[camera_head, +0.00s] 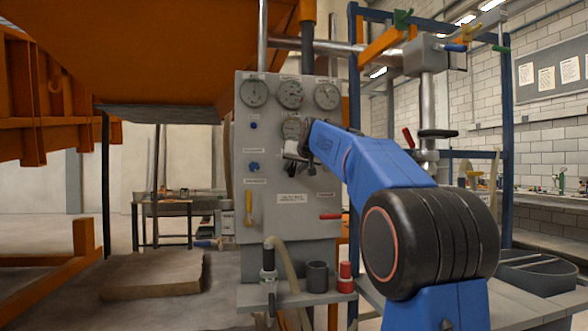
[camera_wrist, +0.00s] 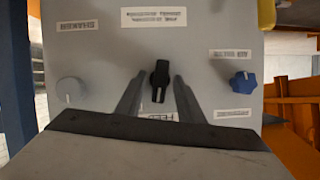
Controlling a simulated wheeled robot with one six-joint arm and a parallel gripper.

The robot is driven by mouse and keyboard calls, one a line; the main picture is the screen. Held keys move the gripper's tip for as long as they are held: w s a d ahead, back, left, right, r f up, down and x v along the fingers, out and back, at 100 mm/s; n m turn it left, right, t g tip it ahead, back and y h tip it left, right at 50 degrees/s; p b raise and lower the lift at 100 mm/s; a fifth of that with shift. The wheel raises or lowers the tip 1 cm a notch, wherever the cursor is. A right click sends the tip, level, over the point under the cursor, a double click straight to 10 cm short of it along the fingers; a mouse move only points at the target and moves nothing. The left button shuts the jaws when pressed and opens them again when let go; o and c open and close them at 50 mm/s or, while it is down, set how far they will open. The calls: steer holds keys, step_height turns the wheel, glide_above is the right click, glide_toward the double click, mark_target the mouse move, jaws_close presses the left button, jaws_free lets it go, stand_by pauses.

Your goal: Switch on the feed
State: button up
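The grey control panel (camera_head: 262,140) stands in front of me, and its face also fills the wrist view (camera_wrist: 205,50), where it appears upside down. A black pointer knob (camera_wrist: 160,80) sits beside a label reading FEED (camera_wrist: 158,116), partly hidden at its edge. The knob's pointer lies roughly upright in the wrist view. My gripper (camera_wrist: 157,92) is open, with one finger on each side of the knob and gaps between.
Gauges (camera_head: 290,94) line the panel top. A red lever (camera_head: 330,216) and a shelf (camera_head: 292,297) with a hose are below.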

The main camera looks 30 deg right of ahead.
steer(key=shift+c, duration=0.3)
steer(key=c, duration=0.7)
steer(key=shift+d+f+m+y, duration=0.15)
steer(key=shift+m+y, duration=0.15)
steer(key=shift+m, duration=0.2)
steer(key=shift+m+t+y, duration=0.5)
steer(key=shift+m+y, duration=0.3)
steer(key=shift+m, duration=0.4)
steer(key=o, duration=0.8)
steer(key=shift+c, duration=0.2)
steer(key=shift+s, duration=0.1)
